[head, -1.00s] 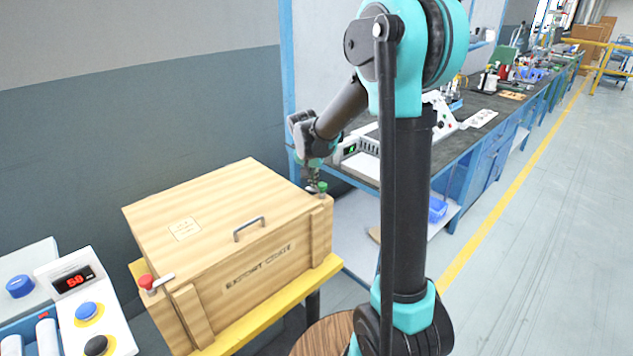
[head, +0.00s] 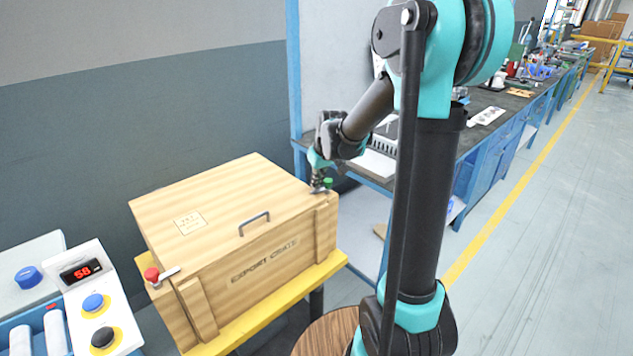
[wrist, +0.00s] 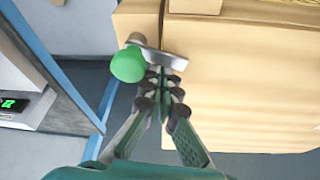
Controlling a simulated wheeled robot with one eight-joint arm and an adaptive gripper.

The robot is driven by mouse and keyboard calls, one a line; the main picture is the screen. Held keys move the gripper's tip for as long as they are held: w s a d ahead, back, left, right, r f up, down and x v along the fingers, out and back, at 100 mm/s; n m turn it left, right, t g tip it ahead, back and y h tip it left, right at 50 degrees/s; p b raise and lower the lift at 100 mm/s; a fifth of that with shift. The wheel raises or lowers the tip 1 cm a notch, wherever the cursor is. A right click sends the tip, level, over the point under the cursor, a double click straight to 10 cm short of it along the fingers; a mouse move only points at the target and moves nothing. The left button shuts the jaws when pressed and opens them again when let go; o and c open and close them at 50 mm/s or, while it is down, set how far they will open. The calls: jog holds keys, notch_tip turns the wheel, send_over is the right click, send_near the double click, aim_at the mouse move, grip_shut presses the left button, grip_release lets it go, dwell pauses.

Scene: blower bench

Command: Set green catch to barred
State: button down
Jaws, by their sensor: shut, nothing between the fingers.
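The green catch has a round green knob (head: 327,182) at the right front corner of the wooden export crate (head: 215,205). In the wrist view, the green knob (wrist: 128,65) sits left of a short grey metal lever (wrist: 160,57). The lever slants right and reaches across the dark seam onto the wood to its right. My gripper (head: 318,184) is at this catch. In the wrist view my gripper (wrist: 160,76) is shut and empty, its fingertips just below the lever; whether they touch it I cannot tell. The arm hides nothing of the knob there.
A red catch (head: 151,274) with a pale lever is at the crate's left front corner. A button panel (head: 95,305) stands at left. A workbench (head: 375,168) is behind my arm.

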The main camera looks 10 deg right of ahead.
jog(key=shift+d, duration=0.15)
jog(key=shift+w+d, duration=0.1)
jog(key=shift+d, duration=0.5)
dwell(0.3)
jog(key=shift+w+a, duration=0.2)
jog(key=shift+w, duration=0.35)
notch_tip(320, 180, up, 10)
jog(key=shift+s+a+f, duration=0.25)
jog(key=shift+s+a, duration=0.05)
jog(key=shift+a, duration=0.15)
